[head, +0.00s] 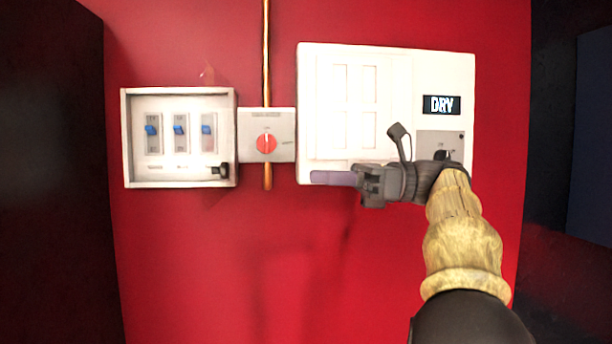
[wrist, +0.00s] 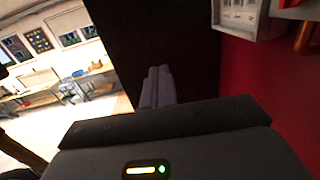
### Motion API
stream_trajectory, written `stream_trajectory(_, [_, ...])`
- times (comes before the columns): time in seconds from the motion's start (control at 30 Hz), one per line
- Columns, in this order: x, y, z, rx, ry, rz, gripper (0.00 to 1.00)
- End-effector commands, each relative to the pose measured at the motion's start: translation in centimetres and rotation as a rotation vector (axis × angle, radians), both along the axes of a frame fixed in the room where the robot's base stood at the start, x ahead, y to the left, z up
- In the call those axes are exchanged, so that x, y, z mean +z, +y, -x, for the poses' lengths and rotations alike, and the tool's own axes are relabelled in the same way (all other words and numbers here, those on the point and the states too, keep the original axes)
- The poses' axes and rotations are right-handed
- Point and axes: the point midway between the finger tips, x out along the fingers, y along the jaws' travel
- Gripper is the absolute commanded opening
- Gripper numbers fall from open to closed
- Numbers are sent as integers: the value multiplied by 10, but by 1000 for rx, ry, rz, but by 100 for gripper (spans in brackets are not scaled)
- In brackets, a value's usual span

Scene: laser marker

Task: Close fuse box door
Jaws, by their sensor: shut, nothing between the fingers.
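The fuse box (head: 129,140) is a shallow white box on the red wall at the left. Its three blue switches show through the front, and a small black catch (head: 219,169) sits at its lower right. No door swung out from it shows; I cannot tell whether a clear door covers the front. The box also shows at the top right of the wrist view (wrist: 238,17). My gripper (head: 318,177) is shut and empty, pointing left, to the right of the fuse box and apart from it. Its fingers show together in the wrist view (wrist: 158,72).
A grey switch box (head: 279,119) with a red knob and a vertical copper pipe (head: 266,50) stand between the fuse box and a large white panel (head: 397,65) with a DRY display. Dark surfaces flank the red wall. The wall below is clear.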

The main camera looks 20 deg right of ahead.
Motion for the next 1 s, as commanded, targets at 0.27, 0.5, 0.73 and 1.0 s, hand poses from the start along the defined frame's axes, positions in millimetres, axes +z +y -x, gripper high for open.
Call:
stream_trajectory(0.27, [5,46,-17,5,0,1,0])
stream_trajectory(0.5, [8,85,-32,5,0,2,0])
stream_trajectory(0.73, [9,112,-43,3,1,1,0])
stream_trajectory(1.0, [7,117,-46,0,-1,1,0])
